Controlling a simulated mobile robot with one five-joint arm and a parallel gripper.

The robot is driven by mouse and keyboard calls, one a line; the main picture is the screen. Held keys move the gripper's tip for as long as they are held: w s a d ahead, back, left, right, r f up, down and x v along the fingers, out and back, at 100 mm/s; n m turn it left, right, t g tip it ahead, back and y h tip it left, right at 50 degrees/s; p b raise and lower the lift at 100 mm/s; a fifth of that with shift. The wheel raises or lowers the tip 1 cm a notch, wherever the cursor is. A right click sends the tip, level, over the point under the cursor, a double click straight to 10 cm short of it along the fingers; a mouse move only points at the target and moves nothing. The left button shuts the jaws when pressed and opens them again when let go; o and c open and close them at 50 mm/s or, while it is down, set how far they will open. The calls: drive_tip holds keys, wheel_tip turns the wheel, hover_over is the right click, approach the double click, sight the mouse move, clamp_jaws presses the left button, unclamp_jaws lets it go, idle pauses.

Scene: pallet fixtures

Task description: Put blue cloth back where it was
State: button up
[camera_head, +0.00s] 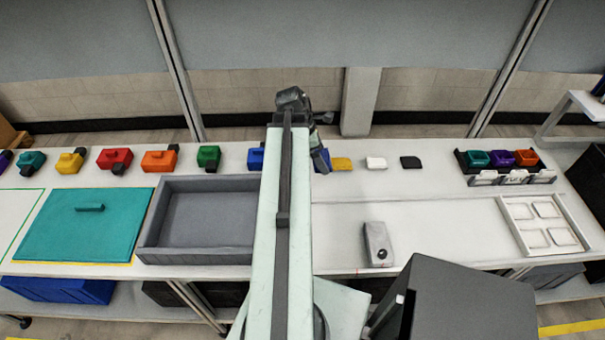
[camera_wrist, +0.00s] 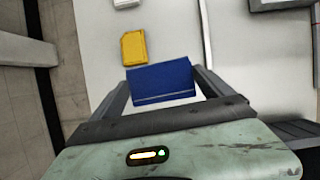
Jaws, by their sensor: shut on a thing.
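The blue cloth (camera_wrist: 160,84) is a folded blue rectangle between the two fingers of my gripper (camera_wrist: 164,78) in the wrist view. My gripper is shut on it. In the head view my gripper (camera_head: 321,156) is over the back of the white table, just left of a folded yellow cloth (camera_head: 342,164). My arm hides most of the gripper and the held cloth there. The yellow cloth also shows in the wrist view (camera_wrist: 133,48), just beyond the blue cloth. The gap between blue cloth and tabletop cannot be told.
A white cloth (camera_head: 376,163) and a black one (camera_head: 411,162) continue the row to the right. A blue item (camera_head: 255,158) and a green one (camera_head: 209,157) stand left of my arm. A grey tray (camera_head: 200,245) lies in front. Bare tabletop (camera_head: 440,215) lies right of my arm.

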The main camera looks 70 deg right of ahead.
drive_tip(key=shift+m, duration=0.4)
drive_tip(key=s+f, duration=0.1)
drive_tip(key=s, duration=0.2)
drive_tip(key=s+f+b, duration=0.1)
drive_tip(key=s, duration=0.2)
drive_tip(key=s+f+b, duration=0.1)
drive_tip(key=s, duration=0.1)
drive_tip(key=shift+s, duration=0.4)
drive_tip(key=w, duration=0.5)
drive_tip(key=w+d+f, duration=0.1)
drive_tip(key=w, duration=0.3)
drive_tip(key=w+d+b, duration=0.1)
drive_tip(key=w, duration=0.4)
drive_tip(key=shift+w+f, duration=0.15)
drive_tip(key=shift+w, duration=0.2)
drive_tip(key=f+b, duration=0.1)
drive_tip(key=w+f+b, duration=0.1)
drive_tip(key=f+b, duration=0.1)
drive_tip(key=shift+w+f, duration=0.15)
drive_tip(key=shift+f, duration=0.05)
drive_tip(key=shift+f+b, duration=0.4)
drive_tip(key=shift+b, duration=0.25)
drive_tip(key=shift+r, duration=0.3)
drive_tip(key=shift+f, duration=0.25)
drive_tip(key=o, duration=0.9)
drive_tip(key=shift+r, duration=0.1)
